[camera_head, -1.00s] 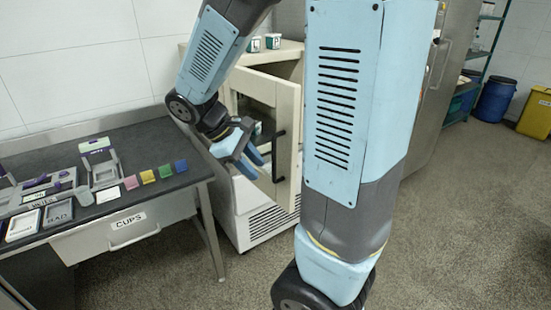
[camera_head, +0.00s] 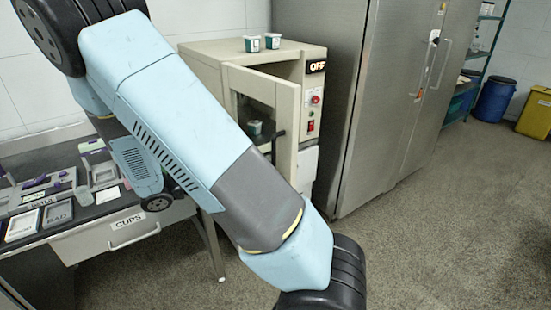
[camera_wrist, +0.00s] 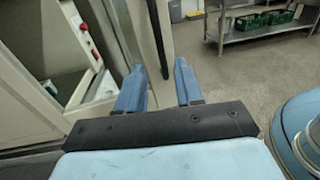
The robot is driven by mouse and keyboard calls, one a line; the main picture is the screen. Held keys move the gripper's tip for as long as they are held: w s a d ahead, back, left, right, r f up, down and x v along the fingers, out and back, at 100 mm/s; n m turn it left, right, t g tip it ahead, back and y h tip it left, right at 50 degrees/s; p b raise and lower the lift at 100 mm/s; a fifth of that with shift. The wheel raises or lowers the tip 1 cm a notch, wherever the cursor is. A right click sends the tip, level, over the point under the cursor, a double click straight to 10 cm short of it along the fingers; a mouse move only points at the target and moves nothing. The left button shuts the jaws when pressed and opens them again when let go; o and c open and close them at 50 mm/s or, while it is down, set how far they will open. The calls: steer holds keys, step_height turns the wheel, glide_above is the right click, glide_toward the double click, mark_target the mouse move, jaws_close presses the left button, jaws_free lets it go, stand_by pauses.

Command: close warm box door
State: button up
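The warm box (camera_head: 200,62) is a beige cabinet beside the bench in the head view. Its beige door (camera_head: 292,100), with a window and a dark handle (camera_head: 281,135), stands ajar, with a dark gap along its top. A cup (camera_head: 255,127) shows through the window. My arm covers the door's lower part. My gripper is hidden in the head view. In the wrist view my gripper (camera_wrist: 160,90) is open, with two blue fingers apart. A pale upright edge with a dark strip stands beyond the fingers; contact cannot be told.
A tall steel cabinet (camera_head: 400,90) stands to the right. The bench (camera_head: 190,210) is at left.

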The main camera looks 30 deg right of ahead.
mark_target(273, 158)
steer(key=d, duration=1.3)
steer(key=shift+s+d, duration=0.3)
steer(key=shift+s, duration=0.1)
jaws_close()
